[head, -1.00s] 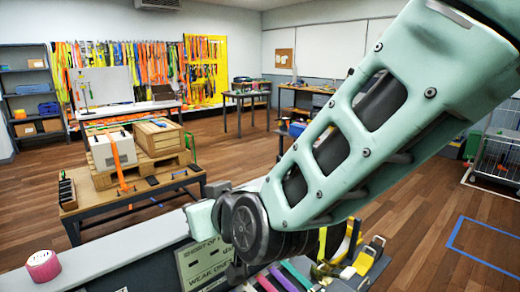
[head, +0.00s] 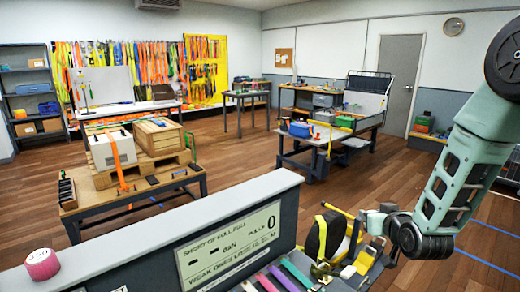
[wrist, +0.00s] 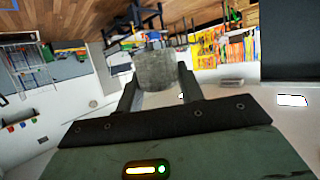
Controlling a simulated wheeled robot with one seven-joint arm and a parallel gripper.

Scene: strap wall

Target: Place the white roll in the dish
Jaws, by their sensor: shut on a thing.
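In the wrist view my gripper (wrist: 158,82) is shut on a short, round roll (wrist: 156,69). It looks mottled pale grey in this light, and I take it to be the white roll. It sits between the two fingertips, clear of any surface that I can make out. I cannot pick out the dish in either view.
A pallet table (head: 135,185) stands beyond; the floor between is open.

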